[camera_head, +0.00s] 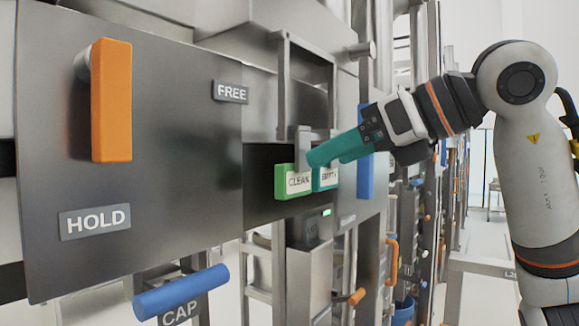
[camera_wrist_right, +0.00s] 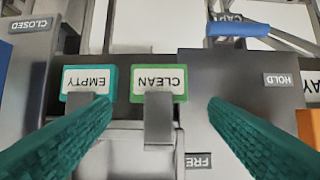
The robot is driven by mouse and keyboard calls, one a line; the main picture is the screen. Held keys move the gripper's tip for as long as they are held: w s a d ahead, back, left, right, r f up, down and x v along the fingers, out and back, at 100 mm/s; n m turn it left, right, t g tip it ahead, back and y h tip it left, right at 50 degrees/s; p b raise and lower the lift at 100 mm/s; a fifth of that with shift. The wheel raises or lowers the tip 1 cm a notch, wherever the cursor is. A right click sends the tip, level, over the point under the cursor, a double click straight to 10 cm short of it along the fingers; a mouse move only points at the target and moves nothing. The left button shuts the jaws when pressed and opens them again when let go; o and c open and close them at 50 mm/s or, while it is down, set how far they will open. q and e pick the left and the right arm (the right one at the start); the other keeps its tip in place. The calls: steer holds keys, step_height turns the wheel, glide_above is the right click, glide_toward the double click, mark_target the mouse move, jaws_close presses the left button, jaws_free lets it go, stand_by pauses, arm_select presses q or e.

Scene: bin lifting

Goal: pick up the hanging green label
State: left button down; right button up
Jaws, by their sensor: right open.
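The green label (camera_head: 294,182) reads CLEAN and hangs from a grey metal hook in the middle of the head view. It also shows upside down in the right wrist view (camera_wrist_right: 158,83). A teal label (camera_head: 326,177) reading EMPTY hangs right beside it. My right gripper (camera_head: 318,155) has teal fingers and is in front of the labels. In the right wrist view the right gripper (camera_wrist_right: 157,104) is open, with the green label showing between its fingers and one fingertip overlapping the teal label. Contact cannot be told. My left gripper is not in view.
A dark panel (camera_head: 190,130) with an orange handle (camera_head: 112,100) and a HOLD plate (camera_head: 95,221) stands left of the labels. A blue CAP handle (camera_head: 182,292) is below it. A blue vertical bar (camera_head: 365,178) is to the right of the labels.

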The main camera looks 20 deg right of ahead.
mark_target(305, 160)
steer(key=p+x, duration=0.1)
steer(key=x, duration=0.2)
steer(key=shift+w, duration=0.1)
steer(key=p+x, duration=0.3)
steer(key=x, duration=0.2)
steer(key=shift+w+a+f, duration=0.15)
steer(key=shift+w, duration=0.1)
steer(key=c, duration=0.5)
steer(key=shift+r+b, duration=0.55)
steer(key=shift+r, duration=0.1)
steer(key=s+d+b, duration=0.1)
steer(key=s+d, duration=0.2)
steer(key=s, duration=0.1)
steer(key=s+d+b, duration=0.2)
steer(key=s+d, duration=0.2)
steer(key=s, duration=0.1)
steer(key=s+d+r+b, duration=0.1)
steer(key=s+d+b, duration=0.1)
steer(key=s+d, duration=0.2)
steer(key=shift+s+d, duration=0.1)
steer(key=shift+s, duration=0.55)
